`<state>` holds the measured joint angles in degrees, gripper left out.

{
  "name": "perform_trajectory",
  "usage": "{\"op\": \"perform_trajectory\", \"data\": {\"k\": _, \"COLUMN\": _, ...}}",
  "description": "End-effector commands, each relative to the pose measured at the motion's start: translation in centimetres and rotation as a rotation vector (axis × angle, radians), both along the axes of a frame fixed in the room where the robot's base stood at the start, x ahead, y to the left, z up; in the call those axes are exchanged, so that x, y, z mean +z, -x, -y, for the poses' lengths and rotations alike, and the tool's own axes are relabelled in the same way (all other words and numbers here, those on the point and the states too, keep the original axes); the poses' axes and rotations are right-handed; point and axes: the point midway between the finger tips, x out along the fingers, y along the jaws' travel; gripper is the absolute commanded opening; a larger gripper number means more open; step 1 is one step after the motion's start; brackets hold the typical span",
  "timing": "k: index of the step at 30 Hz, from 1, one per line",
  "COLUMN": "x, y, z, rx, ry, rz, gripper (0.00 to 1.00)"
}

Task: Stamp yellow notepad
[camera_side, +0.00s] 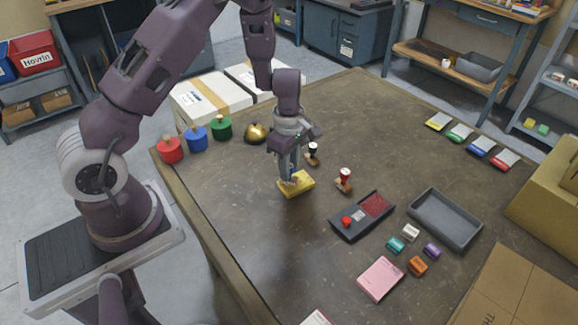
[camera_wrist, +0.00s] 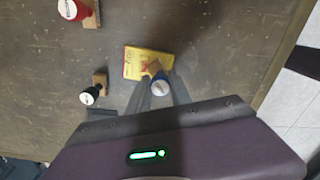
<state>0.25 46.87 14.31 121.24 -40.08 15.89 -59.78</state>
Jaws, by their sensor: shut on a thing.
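The yellow notepad (camera_side: 303,187) lies flat on the table below my gripper (camera_side: 289,177); it also shows in the wrist view (camera_wrist: 133,65). My gripper is shut on a blue-topped stamp (camera_wrist: 161,85) with a wooden base, its fingers on either side of the handle. The stamp's base is over the near right part of the notepad and hides some of it; I cannot tell if it touches. Reddish marks show on the pad beside the base. A black-topped stamp (camera_side: 313,150) and a red-topped stamp (camera_side: 344,176) stand apart to the right.
A dark ink pad case (camera_side: 346,232) with a red pad lies right of the notepad, near a grey tray (camera_side: 468,238). Several small coloured blocks (camera_side: 418,266) and a pink notepad (camera_side: 380,278) lie in front. A brass bell (camera_side: 256,133) stands behind left. The table's left front is clear.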

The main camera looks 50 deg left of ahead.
Motion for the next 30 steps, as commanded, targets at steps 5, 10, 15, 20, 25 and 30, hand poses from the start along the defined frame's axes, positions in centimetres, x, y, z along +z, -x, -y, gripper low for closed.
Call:
{"op": "perform_trajectory", "data": {"k": 5, "x": -0.21, "y": 0.00, "z": -0.01, "rx": 0.000, "ry": 0.000, "rz": 0.000, "gripper": 0.00}}
{"op": "perform_trajectory", "data": {"k": 10, "x": -0.42, "y": 0.00, "z": 0.00, "rx": 0.000, "ry": 0.001, "rz": 0.000, "gripper": 0.00}}
{"op": "perform_trajectory", "data": {"k": 15, "x": -0.63, "y": -0.01, "z": -0.01, "rx": -0.001, "ry": 0.000, "rz": 0.000, "gripper": 0.00}}
{"op": "perform_trajectory", "data": {"k": 20, "x": -0.83, "y": -0.01, "z": -0.02, "rx": 0.000, "ry": 0.000, "rz": 0.000, "gripper": 0.00}}
{"op": "perform_trajectory", "data": {"k": 25, "x": -0.93, "y": -0.02, "z": -0.02, "rx": 0.000, "ry": 0.000, "rz": 0.000, "gripper": 0.00}}
{"op": "perform_trajectory", "data": {"k": 30, "x": -0.94, "y": -0.02, "z": -0.01, "rx": 0.000, "ry": 0.000, "rz": 0.000, "gripper": 0.00}}
